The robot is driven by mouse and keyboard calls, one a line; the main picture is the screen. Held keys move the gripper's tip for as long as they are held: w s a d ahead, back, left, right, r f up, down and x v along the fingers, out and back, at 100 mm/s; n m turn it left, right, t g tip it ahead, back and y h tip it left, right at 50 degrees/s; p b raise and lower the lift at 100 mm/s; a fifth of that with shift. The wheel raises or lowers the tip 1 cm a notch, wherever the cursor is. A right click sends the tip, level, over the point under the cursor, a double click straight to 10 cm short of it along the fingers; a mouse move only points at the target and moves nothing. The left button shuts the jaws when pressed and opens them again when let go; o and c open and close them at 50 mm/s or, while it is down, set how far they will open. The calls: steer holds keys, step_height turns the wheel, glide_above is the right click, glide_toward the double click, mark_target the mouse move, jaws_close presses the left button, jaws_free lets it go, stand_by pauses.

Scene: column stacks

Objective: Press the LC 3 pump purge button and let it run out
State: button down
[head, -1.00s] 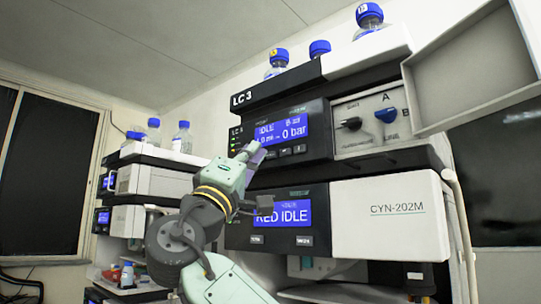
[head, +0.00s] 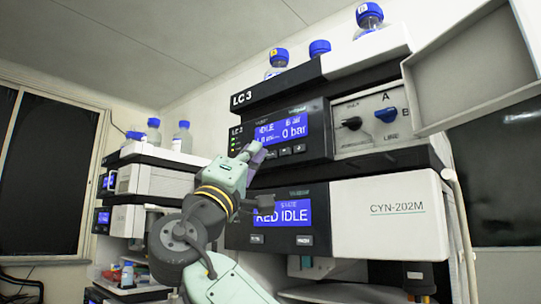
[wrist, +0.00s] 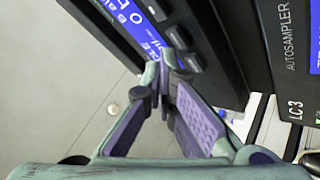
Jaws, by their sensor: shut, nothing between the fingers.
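The LC 3 stack's upper module, the pump (head: 318,118), has a blue display (head: 281,131) reading IDLE and 0 bar. A row of small dark buttons (head: 285,151) sits under the display. In the wrist view the buttons (wrist: 176,35) run along the panel beside the display (wrist: 130,20); their labels are too small to read. My gripper (head: 252,151) is shut and empty at the lower left of the display. In the wrist view its fingertips (wrist: 166,62) are close to the button row's end. I cannot tell whether they touch the panel.
Below the pump is a module (head: 388,215) with a display reading RED IDLE. Valve knobs (head: 386,115) are to the right of the pump display, under an open panel door (head: 468,68). Blue-capped bottles (head: 369,17) stand on top. Another stack (head: 150,180) is at left.

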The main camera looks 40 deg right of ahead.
steer(key=shift+d, duration=0.3)
steer(key=shift+d, duration=0.4)
stand_by(0.8)
steer(key=shift+a, duration=0.1)
steer(key=shift+a+b, duration=0.45)
steer(key=shift+a, duration=0.25)
steer(key=shift+s+a+b, duration=0.15)
steer(key=shift+a+b, duration=0.3)
steer(key=shift+a, duration=0.8)
steer(key=shift+s+a+b, duration=0.1)
steer(key=shift+a+b, duration=0.35)
steer(key=shift+a, duration=0.8)
